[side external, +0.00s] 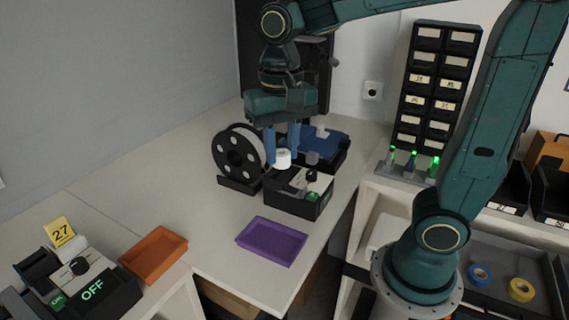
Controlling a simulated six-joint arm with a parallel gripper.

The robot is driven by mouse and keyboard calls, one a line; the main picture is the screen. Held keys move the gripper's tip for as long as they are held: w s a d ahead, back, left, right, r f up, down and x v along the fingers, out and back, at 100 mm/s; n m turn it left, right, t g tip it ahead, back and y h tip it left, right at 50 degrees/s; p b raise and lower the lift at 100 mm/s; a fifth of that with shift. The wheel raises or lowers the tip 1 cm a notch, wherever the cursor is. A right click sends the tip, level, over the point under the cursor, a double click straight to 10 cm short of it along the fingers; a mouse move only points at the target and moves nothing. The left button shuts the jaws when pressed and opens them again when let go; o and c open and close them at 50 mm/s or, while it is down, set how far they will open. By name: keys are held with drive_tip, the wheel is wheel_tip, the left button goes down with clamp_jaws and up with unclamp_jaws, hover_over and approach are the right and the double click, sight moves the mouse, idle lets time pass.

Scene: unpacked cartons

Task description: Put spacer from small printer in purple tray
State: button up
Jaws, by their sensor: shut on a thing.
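My gripper (282,146) points down over the small printer (292,201), a low black box with a green-lit panel. Its two blue fingers are shut on a small white cylinder, which I take as the spacer (283,159). The spacer is at the printer's back left; I cannot tell whether it still touches the printer. The purple tray (272,241) lies flat and empty on the pale table, in front of the printer.
A black spool (240,152) on a stand is close left of my gripper. A blue-topped black box (322,148) stands behind the printer. An orange tray (153,254) and a device marked OFF (93,290) are at front left.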

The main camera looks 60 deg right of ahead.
drive_tip(key=shift+s+a+f, duration=0.2)
drive_tip(key=shift+s+a, duration=0.2)
drive_tip(key=shift+s, duration=0.05)
hover_over(284, 247)
wheel_tip(284, 247, down, 16)
drive_tip(key=shift+f, duration=0.1)
idle(0.4)
drive_tip(key=shift+f, duration=1.9)
drive_tip(key=shift+f, duration=0.15)
drive_tip(key=o, duration=0.9)
drive_tip(key=shift+o, duration=0.2)
drive_tip(key=shift+r, duration=0.2)
wheel_tip(284, 247, up, 12)
